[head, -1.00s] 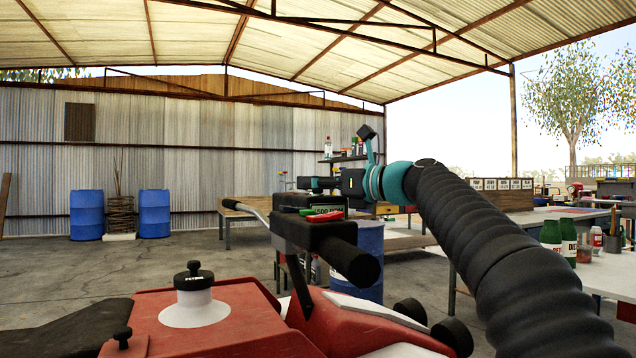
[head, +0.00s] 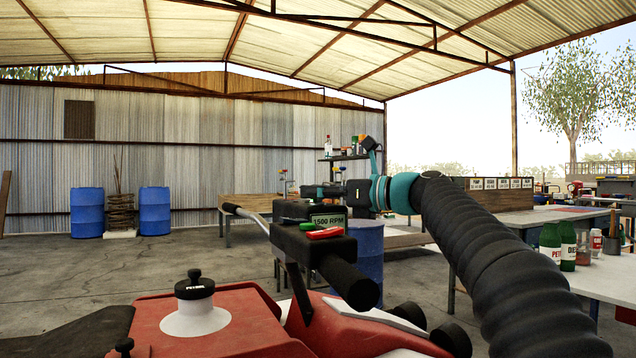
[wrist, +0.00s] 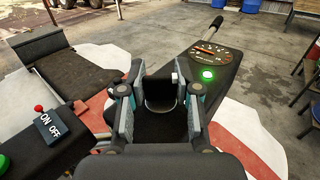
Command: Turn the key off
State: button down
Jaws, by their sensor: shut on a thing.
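My gripper (wrist: 160,84) is in the middle of the wrist view, its two fingers on either side of a small dark piece (wrist: 159,91) that looks like the key. A pale ring shows just below it. The fingers hide much of this piece, and I cannot tell its turn angle. In the head view my gripper (head: 318,190) is above the dark control housing of the red machine (head: 230,318). A display (head: 327,220) there reads 1500 RPM.
An ON/OFF plate (wrist: 50,127) with a red-tipped lever stands at the left in the wrist view. A gauge (wrist: 210,52) and a lit green lamp (wrist: 207,74) are at the right. A black handle grip (head: 348,282) sticks out below my gripper.

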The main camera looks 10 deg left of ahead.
jog(key=shift+n+g+y+p, duration=0.35)
jog(key=shift+n+g, duration=0.85)
jog(key=shift+g, duration=0.6)
jog(key=shift+f+n+g, duration=0.2)
jog(key=shift+n+g, duration=0.9)
jog(key=shift+g, duration=0.7)
jog(key=c, duration=0.8)
grip_release()
jog(key=shift+r, duration=0.1)
jog(key=d, duration=0.7)
jog(key=shift+w+d, duration=0.25)
jog(key=shift+w, duration=0.15)
